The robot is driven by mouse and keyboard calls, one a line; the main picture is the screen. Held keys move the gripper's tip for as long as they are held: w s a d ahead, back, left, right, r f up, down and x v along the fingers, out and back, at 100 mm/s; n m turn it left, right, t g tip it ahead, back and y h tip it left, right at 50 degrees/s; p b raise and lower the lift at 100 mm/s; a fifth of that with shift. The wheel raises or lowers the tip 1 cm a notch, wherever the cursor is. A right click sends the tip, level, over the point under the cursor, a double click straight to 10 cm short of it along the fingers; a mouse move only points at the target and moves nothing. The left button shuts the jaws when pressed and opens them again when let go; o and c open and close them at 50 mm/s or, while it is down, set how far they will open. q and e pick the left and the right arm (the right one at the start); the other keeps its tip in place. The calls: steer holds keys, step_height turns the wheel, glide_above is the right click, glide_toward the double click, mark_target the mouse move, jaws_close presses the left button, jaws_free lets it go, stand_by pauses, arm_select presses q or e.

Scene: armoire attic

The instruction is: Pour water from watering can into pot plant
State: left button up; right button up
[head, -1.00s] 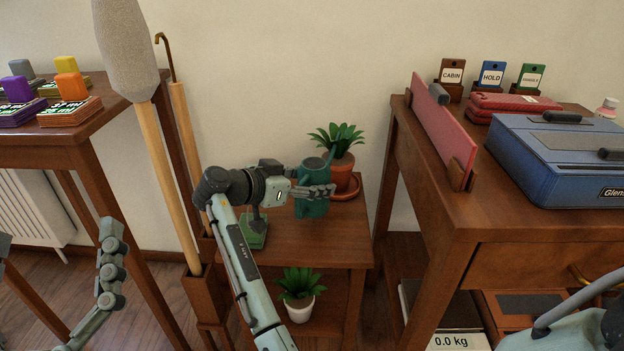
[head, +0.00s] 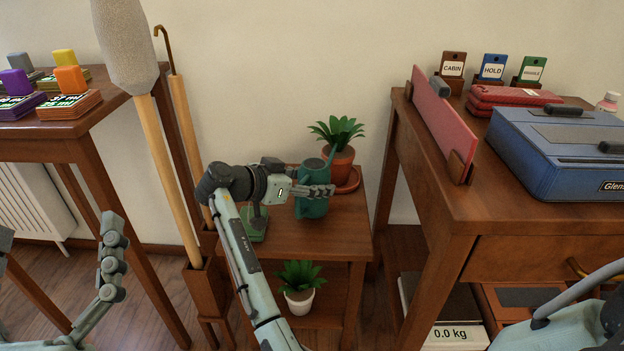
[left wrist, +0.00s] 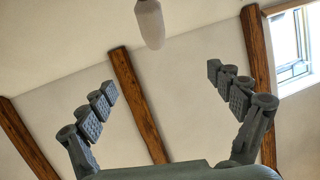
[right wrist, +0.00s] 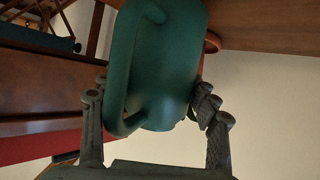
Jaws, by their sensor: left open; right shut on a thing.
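The teal watering can (head: 312,207) is at the top of the small wooden table, its spout rising beside the potted plant (head: 337,130) in a terracotta pot (head: 340,163). I cannot tell whether its base touches the table. My right gripper (head: 318,191) is shut on the can. In the right wrist view its fingers (right wrist: 150,110) lie either side of the can body (right wrist: 165,70) and handle (right wrist: 122,70). My left gripper (left wrist: 165,100) is open and empty, facing the ceiling; it shows partly at the left in the head view (head: 60,262). No water is visible.
A second plant in a white pot (head: 299,300) stands on the table's lower shelf. A green object (head: 254,228) sits left of the can. Tall wooden poles (head: 175,170) stand left of the table. A larger desk (head: 440,215) is close on the right.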

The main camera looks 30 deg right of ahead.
steer(key=shift+a+r+p, duration=0.1)
steer(key=shift+r+p, duration=0.5)
steer(key=shift+p, duration=0.1)
steer(key=shift+r+y+p, duration=0.25)
steer(key=shift+y+p, duration=0.05)
steer(key=shift+p, duration=0.2)
steer(key=shift+r+g+p, duration=0.2)
steer(key=shift+g+p, duration=0.2)
steer(key=shift+p, duration=0.05)
steer(key=shift+r+y+p, duration=0.2)
steer(key=shift+y+p, duration=0.1)
steer(key=shift+p, duration=0.05)
arm_select(q)
steer(key=a+f+g+y, duration=0.3)
steer(key=a+f+g, duration=0.1)
steer(key=f, duration=0.5)
steer(key=a+f+g+y, duration=0.2)
steer(key=a+f+g, duration=0.2)
steer(key=f, duration=0.6)
steer(key=shift+g+y+p, duration=0.3)
steer(key=shift+g+y, duration=0.1)
steer(key=shift+g, duration=1)
arm_select(e)
steer(key=shift+s+a+r, duration=0.1)
arm_select(q)
steer(key=shift+s+a+f+g, duration=0.15)
steer(key=shift+s+f+g, duration=0.1)
steer(key=shift+f+g, duration=0.05)
